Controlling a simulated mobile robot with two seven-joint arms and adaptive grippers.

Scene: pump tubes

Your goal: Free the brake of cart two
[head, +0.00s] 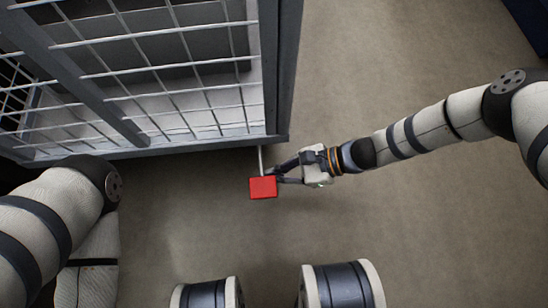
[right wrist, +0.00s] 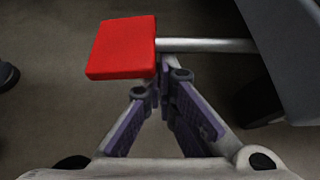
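A red brake pedal (head: 262,187) sits at the end of a thin metal rod (head: 261,160) that sticks out from the lower right corner of a grey wire-mesh cart (head: 200,142). No number shows on the cart. My right gripper (head: 279,174) is at the pedal's right edge. In the right wrist view the red pedal (right wrist: 122,47) is at upper left and its rod (right wrist: 205,45) runs to the right. The fingertips of my right gripper (right wrist: 162,88) meet close by the pedal's lower right corner; contact is unclear. My left gripper is out of view.
The cart fills the upper left, with a dark post (head: 285,60) at its right side. The floor (head: 400,220) is clear to the right and below the pedal. A dark blue object (head: 532,20) shows at the top right corner.

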